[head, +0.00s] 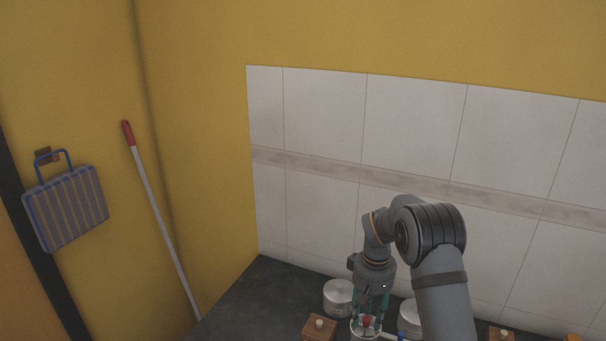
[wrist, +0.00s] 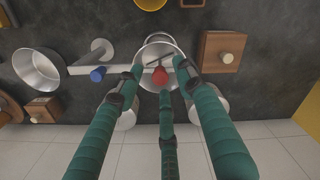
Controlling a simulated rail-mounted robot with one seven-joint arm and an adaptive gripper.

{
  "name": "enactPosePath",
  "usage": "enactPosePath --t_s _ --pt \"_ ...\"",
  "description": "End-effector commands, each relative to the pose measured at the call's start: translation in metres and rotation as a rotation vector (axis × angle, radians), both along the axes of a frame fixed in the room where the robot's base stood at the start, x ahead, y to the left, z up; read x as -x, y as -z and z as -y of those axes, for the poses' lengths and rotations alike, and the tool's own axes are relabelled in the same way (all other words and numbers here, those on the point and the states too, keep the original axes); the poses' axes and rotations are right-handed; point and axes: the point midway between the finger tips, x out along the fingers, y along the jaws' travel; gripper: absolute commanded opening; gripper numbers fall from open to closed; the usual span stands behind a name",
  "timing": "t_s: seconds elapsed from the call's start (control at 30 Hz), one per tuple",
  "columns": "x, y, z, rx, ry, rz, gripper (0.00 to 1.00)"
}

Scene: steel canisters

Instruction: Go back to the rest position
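My gripper (wrist: 160,72) has green jointed fingers, which are spread apart in the wrist view. In the head view my gripper (head: 371,303) points down over the counter. Below it is an open steel canister (wrist: 148,55) with a red knob-like piece (wrist: 160,76) at its mouth, between the fingertips. The red piece also shows in the head view (head: 367,321). I see no clear grip on it. Another steel canister (head: 338,291) stands just left of my gripper, and one more (head: 408,316) stands to its right, partly behind my arm.
A wooden block with a pale knob (head: 319,329) stands at front left, and another (head: 500,334) at right. A steel pot (wrist: 38,70) is at left in the wrist view. The tiled wall (head: 325,130) is close behind.

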Motion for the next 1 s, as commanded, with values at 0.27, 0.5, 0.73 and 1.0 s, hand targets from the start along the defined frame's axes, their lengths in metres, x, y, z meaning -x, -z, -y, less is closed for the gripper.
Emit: enactPosePath --t_s 0.27,0.5,0.73,1.0 --pt "0.0 -0.036 0.0 0.001 0.19 0.001 0.38" --pt "0.0 -0.058 0.0 0.001 0.187 0.0 0.38" --pt "0.0 -0.062 0.0 0.001 0.187 0.0 0.38" --pt "0.0 -0.061 0.0 0.001 0.186 0.0 0.38"
